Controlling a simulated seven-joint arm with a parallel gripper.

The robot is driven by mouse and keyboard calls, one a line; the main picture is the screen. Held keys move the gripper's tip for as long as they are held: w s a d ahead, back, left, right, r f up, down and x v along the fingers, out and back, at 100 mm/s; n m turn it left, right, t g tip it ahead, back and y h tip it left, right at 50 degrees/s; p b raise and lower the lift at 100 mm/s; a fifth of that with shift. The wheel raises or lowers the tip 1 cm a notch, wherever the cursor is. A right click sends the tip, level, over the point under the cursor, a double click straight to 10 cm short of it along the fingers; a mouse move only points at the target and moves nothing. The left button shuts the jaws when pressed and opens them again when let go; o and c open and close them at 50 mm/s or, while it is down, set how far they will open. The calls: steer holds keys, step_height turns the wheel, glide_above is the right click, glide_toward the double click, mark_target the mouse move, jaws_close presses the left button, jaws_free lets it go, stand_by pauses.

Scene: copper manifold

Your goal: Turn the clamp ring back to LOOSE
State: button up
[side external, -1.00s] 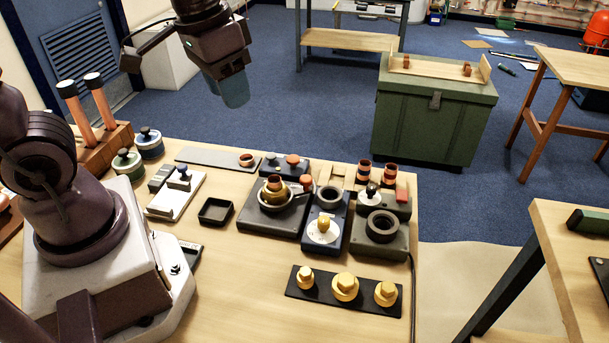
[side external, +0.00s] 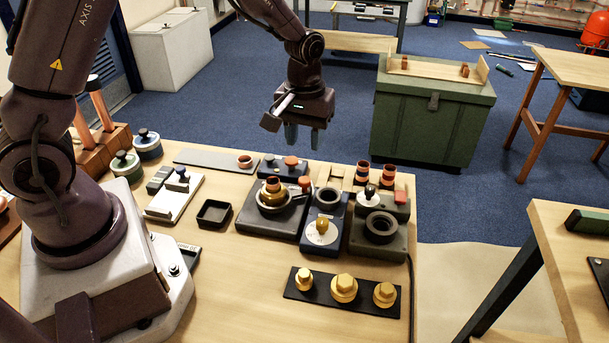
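The clamp ring (side external: 289,202) appears to be the dark ring around a copper and brass fitting (side external: 273,187) on a black base (side external: 262,222). A short lever with a red knob (side external: 304,183) sticks out from it to the right. Its LOOSE marking is too small to read. My gripper (side external: 303,136) hangs in the air above and behind the bench fixtures. Its two blue-grey fingers point down, apart, with nothing visible between them. It touches nothing.
Right of the base stand a blue unit with a yellow knob (side external: 322,226) and a grey-green unit with a dark round socket (side external: 381,228). A black strip with brass hex fittings (side external: 343,289) lies in front. A small black tray (side external: 214,213) sits left.

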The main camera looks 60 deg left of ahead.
mark_target(304, 179)
step_height(304, 179, down, 10)
stand_by(0.4)
jaws_close()
